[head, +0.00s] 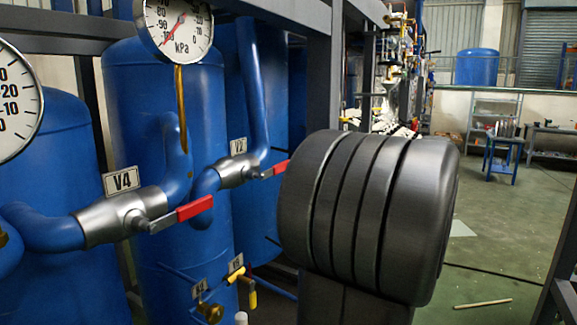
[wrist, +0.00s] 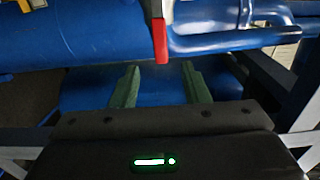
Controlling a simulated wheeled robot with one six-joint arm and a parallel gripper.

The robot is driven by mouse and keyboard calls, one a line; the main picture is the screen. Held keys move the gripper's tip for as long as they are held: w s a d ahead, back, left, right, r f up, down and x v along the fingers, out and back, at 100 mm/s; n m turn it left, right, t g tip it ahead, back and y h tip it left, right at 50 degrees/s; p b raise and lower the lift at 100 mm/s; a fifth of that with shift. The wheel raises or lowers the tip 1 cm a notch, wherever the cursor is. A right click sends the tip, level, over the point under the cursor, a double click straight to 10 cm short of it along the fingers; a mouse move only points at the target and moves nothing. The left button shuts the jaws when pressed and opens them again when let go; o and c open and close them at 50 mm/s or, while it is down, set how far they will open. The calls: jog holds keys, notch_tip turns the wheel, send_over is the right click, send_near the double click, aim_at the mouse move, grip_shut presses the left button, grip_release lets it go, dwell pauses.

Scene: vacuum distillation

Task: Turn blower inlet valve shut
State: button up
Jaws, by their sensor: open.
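In the head view, a silver valve labelled V4 (head: 128,215) sits on a blue pipe with its red lever (head: 182,214) pointing right. Behind it, a second silver valve labelled V2 (head: 237,171) has a red lever (head: 275,169), also pointing right. No label names the blower inlet valve. In the wrist view, my gripper (wrist: 160,68) is open, with its two greenish fingers spread and nothing between them. A red lever (wrist: 160,38) hangs just beyond the fingertips, roughly centred on the gap. I cannot tell which valve it belongs to. My gripper is not visible in the head view.
Pressure gauges (head: 180,26) stand above the pipes, and blue tanks (head: 160,100) stand behind. Small yellow-handled valves (head: 236,276) sit low. A dark frame post (head: 322,70) rises near the valves. My dark arm link covers the centre right. Open floor (head: 500,230) lies right.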

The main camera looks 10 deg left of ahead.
aim_at(275, 166)
jog(key=p+x, duration=0.3)
jog(key=x, duration=0.9)
jog(key=shift+a+r, duration=0.1)
jog(key=shift+a, duration=0.35)
grip_shut()
